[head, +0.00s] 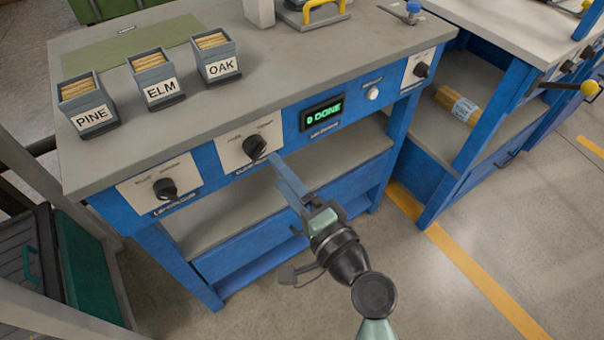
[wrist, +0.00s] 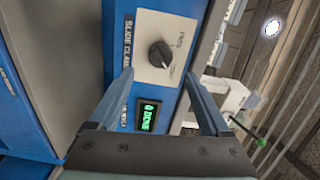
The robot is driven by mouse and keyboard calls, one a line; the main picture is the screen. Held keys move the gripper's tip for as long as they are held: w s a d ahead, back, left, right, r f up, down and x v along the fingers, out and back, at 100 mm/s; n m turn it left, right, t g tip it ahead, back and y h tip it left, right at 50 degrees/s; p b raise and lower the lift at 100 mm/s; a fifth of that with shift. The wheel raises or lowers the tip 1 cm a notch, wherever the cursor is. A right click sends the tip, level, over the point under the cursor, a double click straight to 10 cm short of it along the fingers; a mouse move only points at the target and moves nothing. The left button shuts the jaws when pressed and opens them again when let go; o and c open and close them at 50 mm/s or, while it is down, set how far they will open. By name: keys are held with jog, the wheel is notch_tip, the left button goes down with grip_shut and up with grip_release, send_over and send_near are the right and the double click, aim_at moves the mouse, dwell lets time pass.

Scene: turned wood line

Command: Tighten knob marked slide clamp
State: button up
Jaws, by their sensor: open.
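The black knob marked slide clamp (wrist: 160,55) sits on a white plate in the wrist view, with its label partly cut off. In the head view this is the middle knob (head: 254,146) on the blue bench front, left of the green display. My gripper (wrist: 160,77) is open, with one finger on each side of the picture below the knob. It is empty, and the knob lies ahead between the finger lines. In the head view my gripper (head: 277,161) reaches up to the bench front just right of the knob. Whether a finger touches the plate cannot be told.
A green display (head: 322,114) reads "0 DONE". Another knob (head: 165,188) is to the left and a further knob (head: 421,70) to the right. A white button (head: 373,93) lies between. Bins marked PINE (head: 93,119), ELM (head: 161,91) and OAK (head: 220,69) stand on the benchtop.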

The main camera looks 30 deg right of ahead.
jog(key=s, duration=0.6)
dwell(0.4)
jog(key=w+a+r+n+t+y, duration=0.1)
jog(key=w+a+r+n, duration=0.25)
jog(key=r, duration=0.45)
jog(key=w+a+r+n+t, duration=0.1)
jog(key=w+a+r+n, duration=0.25)
jog(key=r, duration=0.55)
jog(key=w+a+r+n+t+y, duration=0.1)
jog(key=w+a+r+n, duration=0.2)
jog(key=r+n, duration=0.35)
jog(key=s+a+r+n+t+h, duration=0.1)
jog(key=s+a+r+t, duration=0.15)
jog(key=r, duration=0.55)
jog(key=s+a+r+n+t+h, duration=0.15)
jog(key=s+r, duration=0.25)
jog(key=r, duration=0.4)
jog(key=s+a+r+n+t, duration=0.1)
jog(key=s+a+r+t, duration=0.25)
jog(key=r, duration=0.55)
notch_tip(320, 180, up, 27)
jog(key=g+p, duration=0.1)
jog(key=p, duration=2.7)
jog(key=shift+w+d, duration=0.25)
jog(key=shift+d, duration=0.05)
